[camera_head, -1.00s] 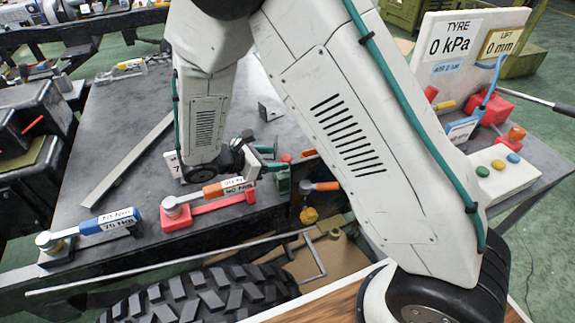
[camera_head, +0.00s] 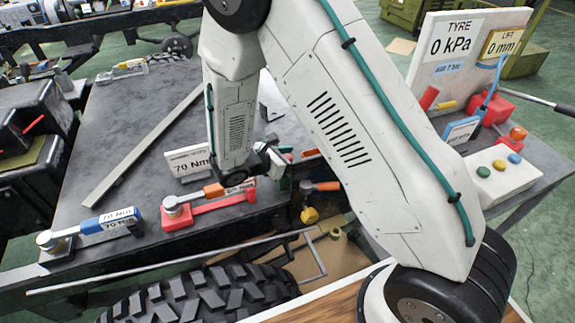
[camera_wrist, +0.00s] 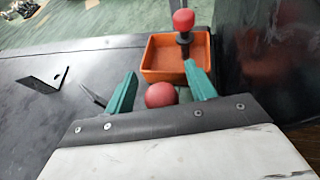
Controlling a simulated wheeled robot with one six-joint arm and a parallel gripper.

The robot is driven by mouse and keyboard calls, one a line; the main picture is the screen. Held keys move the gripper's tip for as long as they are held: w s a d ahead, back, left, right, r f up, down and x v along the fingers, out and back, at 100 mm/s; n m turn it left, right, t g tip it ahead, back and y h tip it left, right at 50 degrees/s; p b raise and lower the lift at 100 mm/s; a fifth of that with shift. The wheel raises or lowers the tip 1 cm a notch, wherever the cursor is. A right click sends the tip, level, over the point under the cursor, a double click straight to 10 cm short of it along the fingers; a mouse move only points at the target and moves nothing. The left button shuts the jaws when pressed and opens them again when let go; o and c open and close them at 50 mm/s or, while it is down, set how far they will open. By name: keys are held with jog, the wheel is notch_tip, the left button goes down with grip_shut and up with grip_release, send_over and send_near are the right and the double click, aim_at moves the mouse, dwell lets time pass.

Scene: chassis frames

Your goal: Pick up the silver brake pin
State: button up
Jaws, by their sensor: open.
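My gripper shows in the wrist view (camera_wrist: 162,82) with two green fingers spread apart. A red ball-shaped knob (camera_wrist: 160,95) appears between the fingers, and I cannot tell whether they touch it. In the head view my gripper (camera_head: 284,170) is low over the bench's front edge and mostly hidden by my arm. I cannot make out the silver brake pin for certain. A thin grey piece (camera_wrist: 92,95) lies beside the left finger, partly hidden by it.
An orange tray (camera_wrist: 163,76) lies beyond the fingers, with a red-knobbed dark post (camera_wrist: 184,22) at it. A bent dark plate (camera_wrist: 48,80) is at left. Blue (camera_head: 110,220) and orange-handled (camera_head: 215,190) torque wrenches sit on the bench (camera_head: 110,125). A tyre (camera_head: 200,300) is in front.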

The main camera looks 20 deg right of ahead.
jog(key=c, duration=1.1)
